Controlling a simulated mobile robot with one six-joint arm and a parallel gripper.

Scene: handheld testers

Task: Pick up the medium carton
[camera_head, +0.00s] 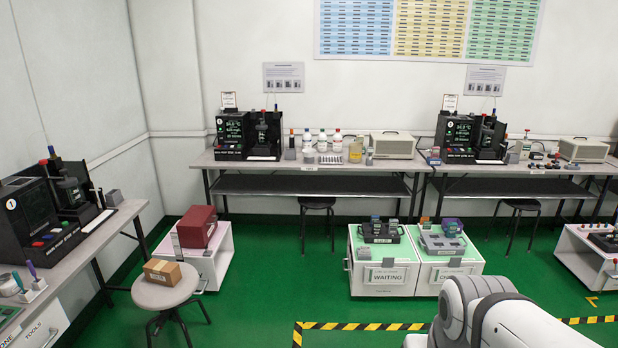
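A small brown cardboard carton (162,272) with a label on its front lies on the round grey seat of a stool (166,289) at the lower left. It is the only brown carton I can make out. Part of my white arm shows at the lower right, well apart from the carton. My gripper is outside the view.
A table (75,262) with testers stands at the left, close to the stool. A white cabinet (208,265) bears a red box (197,227). Open green floor (262,290) lies between the stool and the striped tape (365,326).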

